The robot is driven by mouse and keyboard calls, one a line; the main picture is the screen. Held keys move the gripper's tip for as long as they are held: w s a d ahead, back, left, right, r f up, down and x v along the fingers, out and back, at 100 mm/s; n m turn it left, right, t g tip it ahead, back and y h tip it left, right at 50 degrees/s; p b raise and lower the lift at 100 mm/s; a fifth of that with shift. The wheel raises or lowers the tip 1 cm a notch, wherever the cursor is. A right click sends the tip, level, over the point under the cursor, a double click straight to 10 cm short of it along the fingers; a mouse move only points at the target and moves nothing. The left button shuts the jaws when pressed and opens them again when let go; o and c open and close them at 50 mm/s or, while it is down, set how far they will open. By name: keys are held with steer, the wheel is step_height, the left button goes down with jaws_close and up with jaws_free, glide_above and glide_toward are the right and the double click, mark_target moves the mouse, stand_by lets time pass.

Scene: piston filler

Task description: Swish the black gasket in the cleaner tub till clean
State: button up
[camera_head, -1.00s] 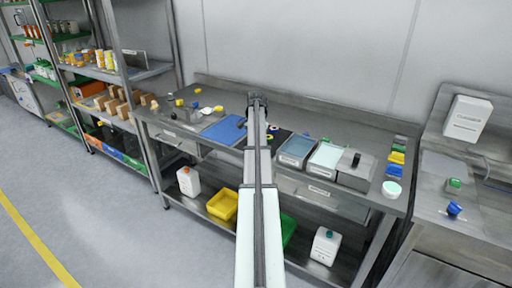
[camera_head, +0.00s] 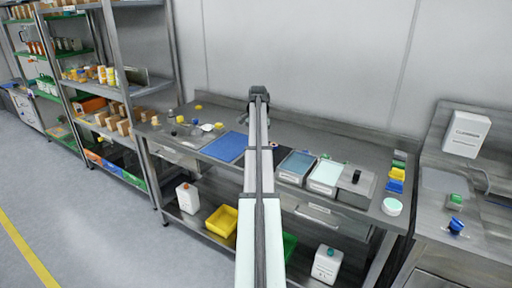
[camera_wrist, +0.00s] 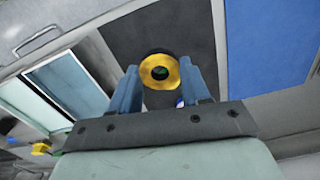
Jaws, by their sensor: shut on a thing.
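My gripper (camera_wrist: 158,76) is shut on a ring between its two blue fingers. The ring (camera_wrist: 161,72) shows a yellow face and a dark edge behind it; I take it as the black gasket with yellow on it. Something green shows through its hole. In the head view my gripper (camera_head: 258,92) is above the back of the bench, and the ring is hidden there. Two tubs stand right of the arm: one with grey-blue liquid (camera_head: 280,174) and one with paler liquid (camera_head: 311,186). I cannot read which is the cleaner tub. Both are left of the gripper in the wrist view.
A blue mat (camera_head: 225,147) lies left of the arm, and a dark mat (camera_wrist: 120,45) is below the gripper. A dark block (camera_head: 357,176) stands right of the tubs. Coloured pieces and a round white tub (camera_head: 392,207) are at the bench's right end.

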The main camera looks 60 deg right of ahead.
steer(key=s+d+r+m, duration=0.15)
steer(key=s+d, duration=0.25)
steer(key=s, duration=1)
steer(key=s+d+m, duration=0.3)
steer(key=s, duration=1.2)
steer(key=s+a, duration=0.3)
steer(key=a, duration=0.1)
steer(key=shift+w+d+f, duration=0.1)
steer(key=shift+w+f, duration=0.05)
steer(key=shift+f, duration=2.4)
steer(key=shift+w+d+f, duration=0.1)
steer(key=shift+f, duration=2.4)
steer(key=shift+r, duration=0.1)
steer(key=shift+r, duration=0.8)
steer(key=shift+f, duration=0.15)
steer(key=shift+f, duration=0.75)
